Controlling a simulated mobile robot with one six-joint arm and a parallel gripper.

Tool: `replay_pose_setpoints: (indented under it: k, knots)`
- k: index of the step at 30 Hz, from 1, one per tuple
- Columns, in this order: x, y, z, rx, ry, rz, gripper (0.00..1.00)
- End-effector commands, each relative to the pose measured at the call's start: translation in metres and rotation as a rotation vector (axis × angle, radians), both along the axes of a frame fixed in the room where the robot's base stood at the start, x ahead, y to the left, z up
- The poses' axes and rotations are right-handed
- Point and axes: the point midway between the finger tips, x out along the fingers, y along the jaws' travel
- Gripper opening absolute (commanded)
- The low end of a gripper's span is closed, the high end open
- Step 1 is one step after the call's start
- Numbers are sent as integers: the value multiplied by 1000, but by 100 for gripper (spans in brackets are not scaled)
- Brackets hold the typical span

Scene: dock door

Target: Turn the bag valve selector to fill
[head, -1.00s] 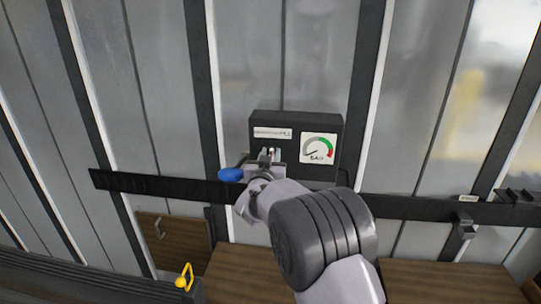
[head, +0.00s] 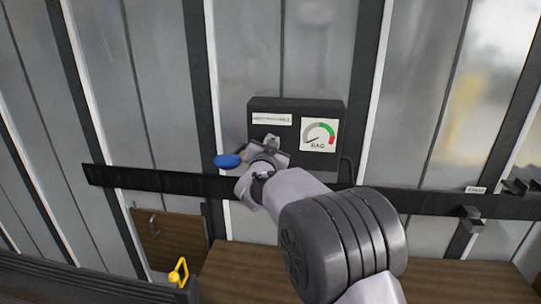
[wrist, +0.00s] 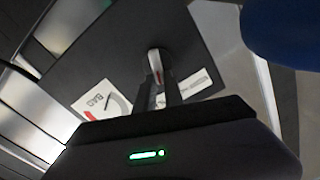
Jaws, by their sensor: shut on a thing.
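The dark valve box (head: 325,107) is on the corrugated wall, with a white label strip (head: 272,119) and a round gauge marked BAG (head: 319,134). My gripper (head: 269,144) is at the front of the box, below the label and left of the gauge. In the wrist view my gripper (wrist: 163,95) is shut on the small selector lever (wrist: 154,60), which has a pale rounded end and a reddish part. The gauge (wrist: 100,100) and label (wrist: 190,85) also show there. The fingers hide part of the lever, and the label is too small to read.
A blue rounded handle (head: 227,161) sticks out just left of my gripper; a large dark blue shape (wrist: 290,30) fills the wrist view's corner. A dark rail (head: 150,182) runs along the wall. A yellow fitting (head: 178,271) stands at lower left.

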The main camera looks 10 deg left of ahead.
Motion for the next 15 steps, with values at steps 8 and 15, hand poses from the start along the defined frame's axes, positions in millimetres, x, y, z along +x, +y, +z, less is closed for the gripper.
replay_pose_setpoints:
  k: [8, 15]
  knots:
    - [0, -4, -7, 233, -8, 1, 0]
    - [0, -6, -8, 386, -12, 1, 0]
